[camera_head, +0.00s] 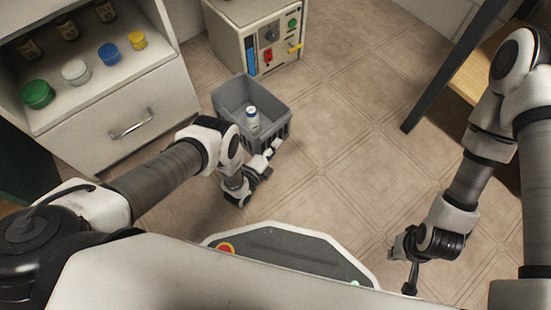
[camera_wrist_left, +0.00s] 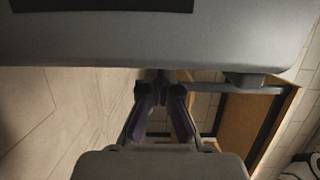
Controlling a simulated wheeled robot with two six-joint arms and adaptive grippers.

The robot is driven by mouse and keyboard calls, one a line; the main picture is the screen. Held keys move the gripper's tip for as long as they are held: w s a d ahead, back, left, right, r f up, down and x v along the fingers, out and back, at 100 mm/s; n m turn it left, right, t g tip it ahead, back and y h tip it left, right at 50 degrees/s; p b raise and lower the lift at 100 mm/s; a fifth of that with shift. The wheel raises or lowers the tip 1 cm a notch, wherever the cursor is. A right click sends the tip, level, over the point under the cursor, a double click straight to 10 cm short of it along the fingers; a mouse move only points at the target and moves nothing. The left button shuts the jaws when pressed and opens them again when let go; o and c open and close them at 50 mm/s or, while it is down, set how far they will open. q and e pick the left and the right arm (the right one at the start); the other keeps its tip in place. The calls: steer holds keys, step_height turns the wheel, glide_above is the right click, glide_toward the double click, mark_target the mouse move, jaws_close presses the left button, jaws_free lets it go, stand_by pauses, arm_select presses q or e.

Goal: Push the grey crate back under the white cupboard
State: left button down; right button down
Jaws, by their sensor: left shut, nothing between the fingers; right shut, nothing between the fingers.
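The grey crate (camera_head: 230,98) stands upright on the floor, to the right of the white cupboard (camera_head: 105,115), out in the open. My right gripper (camera_head: 408,278) is shut and empty at the lower right, far from the crate.
A beige machine (camera_head: 232,45) with coloured knobs stands close behind the crate. Green, white, blue and yellow lidded jars stand on the cupboard shelf above a drawer with a handle (camera_head: 130,123). A dark-legged wooden table (camera_head: 485,70) is at the right. The tiled floor (camera_head: 345,140) between is clear.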

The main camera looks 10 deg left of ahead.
arm_select(q)
steer(key=shift+w+a, duration=0.35)
steer(key=shift+a, duration=0.2)
arm_select(e)
steer(key=shift+f, duration=0.25)
arm_select(q)
steer(key=shift+a, duration=0.1)
